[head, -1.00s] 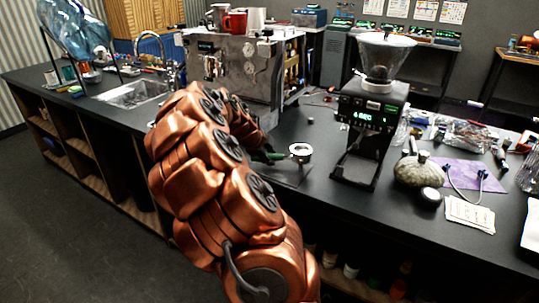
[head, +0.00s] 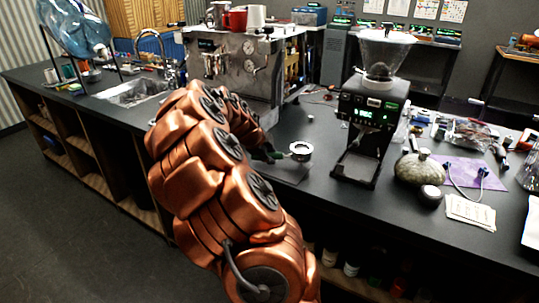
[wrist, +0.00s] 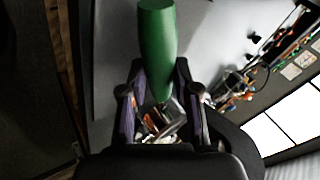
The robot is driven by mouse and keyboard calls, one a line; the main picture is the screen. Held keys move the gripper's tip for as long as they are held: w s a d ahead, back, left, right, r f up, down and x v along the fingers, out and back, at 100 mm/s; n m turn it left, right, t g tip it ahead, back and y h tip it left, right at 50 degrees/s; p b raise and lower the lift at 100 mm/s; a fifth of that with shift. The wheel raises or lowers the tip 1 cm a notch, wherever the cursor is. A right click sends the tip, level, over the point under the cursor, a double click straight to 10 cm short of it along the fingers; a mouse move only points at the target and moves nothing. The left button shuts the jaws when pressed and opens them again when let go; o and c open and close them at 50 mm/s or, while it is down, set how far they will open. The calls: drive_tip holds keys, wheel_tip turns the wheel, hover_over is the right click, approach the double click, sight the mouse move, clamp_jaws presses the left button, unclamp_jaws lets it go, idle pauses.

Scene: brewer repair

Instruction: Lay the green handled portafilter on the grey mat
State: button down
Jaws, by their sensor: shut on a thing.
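The portafilter shows its round metal basket (head: 301,151) in the head view, with its green handle (head: 277,155) running left to my gripper (head: 264,151). In the wrist view the green handle (wrist: 157,45) stands between the two fingers of my gripper (wrist: 157,88), which is shut on it. The grey mat (head: 292,173) lies on the counter below the portafilter, left of the grinder. My arm covers its left part. I cannot tell whether the portafilter touches the mat or is held just above it.
A black coffee grinder (head: 368,130) stands close to the right of the portafilter. The steel espresso machine (head: 235,70) stands behind my gripper. A stone-like rounded object (head: 420,170) and a purple cloth (head: 466,172) lie farther right. The counter's front edge is near.

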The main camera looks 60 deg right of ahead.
drive_tip(key=shift+f+b, duration=0.4)
drive_tip(key=shift+f, duration=0.05)
idle(0.5)
drive_tip(key=c, duration=0.8)
unclamp_jaws()
drive_tip(key=shift+o, duration=0.2)
drive_tip(key=shift+r, duration=0.1)
drive_tip(key=shift+r+p, duration=0.6)
drive_tip(key=shift+p, duration=0.1)
drive_tip(key=r, duration=0.5)
drive_tip(key=shift+w+a+r, duration=0.25)
drive_tip(key=shift+w+r, duration=0.05)
drive_tip(key=shift+w, duration=0.1)
drive_tip(key=w+a+f+n+t+y, duration=0.1)
drive_tip(key=w+a+f+n+t, duration=0.1)
drive_tip(key=w+a+n, duration=0.3)
drive_tip(key=w+a+f+n+t+y, duration=0.1)
drive_tip(key=w+a+n+t, duration=0.3)
drive_tip(key=w+a, duration=0.9)
drive_tip(key=a+f+n, duration=0.1)
drive_tip(key=a, duration=0.4)
drive_tip(key=shift+f+n+y, duration=0.2)
drive_tip(key=shift+n+y, duration=0.1)
drive_tip(key=shift+n, duration=0.1)
